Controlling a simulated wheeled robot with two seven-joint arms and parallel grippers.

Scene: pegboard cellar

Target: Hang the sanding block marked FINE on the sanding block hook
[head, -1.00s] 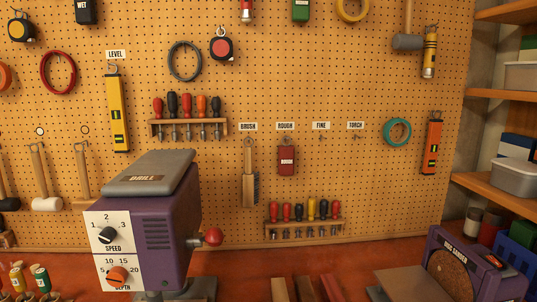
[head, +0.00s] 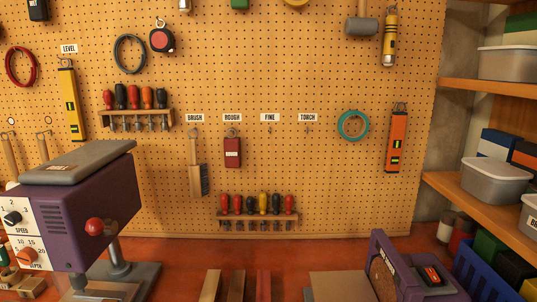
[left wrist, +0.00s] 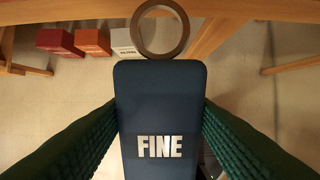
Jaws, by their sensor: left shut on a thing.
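The dark blue sanding block marked FINE (left wrist: 160,95) fills the middle of the left wrist view, with a brownish ring (left wrist: 160,50) at its top end. My left gripper (left wrist: 161,112) is shut on it, with a green ribbed finger pressing each side. In the head view the FINE label (head: 270,117) is on the pegboard between ROUGH and TORCH. A small hook (head: 270,130) below it looks bare. Neither gripper shows in the head view, and my right gripper is in no view.
A red block (head: 232,152) hangs under ROUGH, left of the FINE hook, and a brush (head: 196,165) beyond it. A screwdriver rack (head: 258,217) sits below. The purple drill (head: 80,205) and disc sander (head: 400,270) stand on the red bench. Pegboard below FINE is clear down to the rack.

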